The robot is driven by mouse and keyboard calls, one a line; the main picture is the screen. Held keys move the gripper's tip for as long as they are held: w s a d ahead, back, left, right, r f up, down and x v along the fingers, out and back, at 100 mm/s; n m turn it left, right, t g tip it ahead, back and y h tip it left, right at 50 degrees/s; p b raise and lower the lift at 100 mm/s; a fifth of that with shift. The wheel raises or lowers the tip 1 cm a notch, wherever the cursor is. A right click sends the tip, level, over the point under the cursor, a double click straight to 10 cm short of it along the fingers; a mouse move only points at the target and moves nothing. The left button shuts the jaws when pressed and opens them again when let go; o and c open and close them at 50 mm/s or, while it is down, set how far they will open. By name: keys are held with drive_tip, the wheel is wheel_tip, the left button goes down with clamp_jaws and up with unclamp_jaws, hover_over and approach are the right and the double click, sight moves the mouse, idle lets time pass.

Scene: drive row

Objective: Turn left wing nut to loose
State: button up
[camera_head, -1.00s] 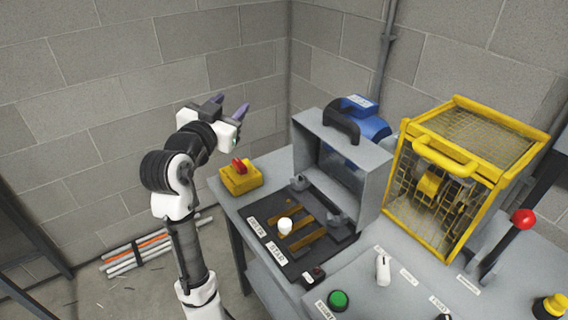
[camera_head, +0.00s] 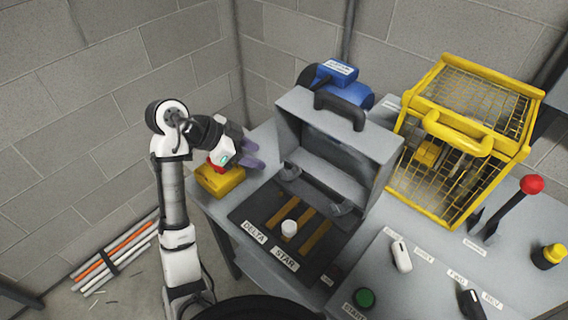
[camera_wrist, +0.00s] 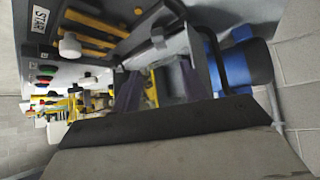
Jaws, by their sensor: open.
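The left wing nut (camera_head: 290,172) is a grey winged piece at the back left of the dark terminal plate (camera_head: 245,212), by the foot of the raised grey cover. A similar right wing nut (camera_head: 342,207) sits at the back right. My gripper (camera_head: 252,153) is open and empty, with purple fingers pointing right. It appears above the yellow switch box, to the left of the left wing nut and apart from it. The wrist view shows the open fingers (camera_wrist: 158,88); which piece there is the left wing nut I cannot tell.
The raised grey cover (camera_head: 350,140) with a black handle stands behind the plate. A yellow switch box (camera_head: 222,184) lies beneath my gripper. A blue motor (camera_head: 345,88) is behind the cover, and a yellow cage (camera_head: 465,130) stands right. A white knob (camera_head: 289,229) rises from the brass bars.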

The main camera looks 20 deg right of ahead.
sight(290, 169)
drive_tip(key=x, duration=1.3)
drive_tip(key=shift+d, duration=0.1)
drive_tip(key=shift+c, duration=0.4)
clamp_jaws()
